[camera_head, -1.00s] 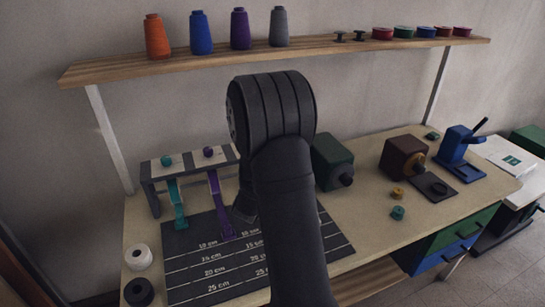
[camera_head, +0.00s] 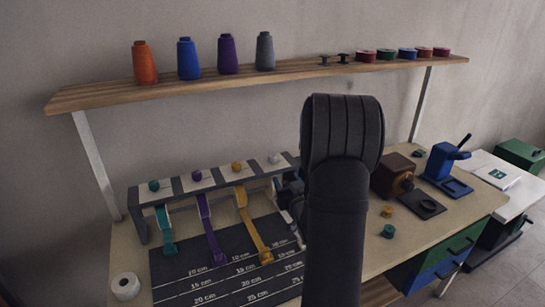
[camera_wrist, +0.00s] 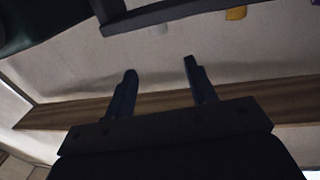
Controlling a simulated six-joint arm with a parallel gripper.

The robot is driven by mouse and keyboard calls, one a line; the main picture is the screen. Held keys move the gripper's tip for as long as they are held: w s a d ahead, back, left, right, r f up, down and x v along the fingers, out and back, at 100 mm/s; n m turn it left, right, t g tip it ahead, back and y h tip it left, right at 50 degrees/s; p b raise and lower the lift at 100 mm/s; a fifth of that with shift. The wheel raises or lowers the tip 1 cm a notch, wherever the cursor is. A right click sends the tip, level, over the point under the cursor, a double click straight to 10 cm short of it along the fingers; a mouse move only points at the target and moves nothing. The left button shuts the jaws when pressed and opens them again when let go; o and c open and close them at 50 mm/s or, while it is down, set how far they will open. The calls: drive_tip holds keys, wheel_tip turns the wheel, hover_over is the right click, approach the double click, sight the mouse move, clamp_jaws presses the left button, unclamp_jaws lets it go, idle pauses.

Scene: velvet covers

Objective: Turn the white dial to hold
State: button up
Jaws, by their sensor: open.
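The white dial (camera_head: 274,159) sits at the right end of the top of a grey rack, in line with a yellow dial (camera_head: 236,167), a purple dial (camera_head: 197,176) and a teal dial (camera_head: 154,186). A pale ribbon hangs below the white dial, partly hidden by my arm. Dial markings are too small to read. In the head view my arm hides most of my gripper. In the wrist view my gripper (camera_wrist: 159,66) is open, with nothing between its fingers; a dark bar and a bit of yellow (camera_wrist: 236,13) show at the top edge.
Colored ribbons hang over a dark measuring mat (camera_head: 225,272). A wooden shelf (camera_head: 110,95) with spools runs above the rack. A brown box (camera_head: 388,176) and a blue press (camera_head: 447,163) stand to the right. A white roll (camera_head: 125,286) lies at the front left.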

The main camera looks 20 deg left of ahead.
sight(274, 158)
drive_tip(key=x, duration=1.6)
drive_tip(key=shift+w+a, duration=0.2)
drive_tip(key=shift+a, duration=0.05)
drive_tip(key=c, duration=0.9)
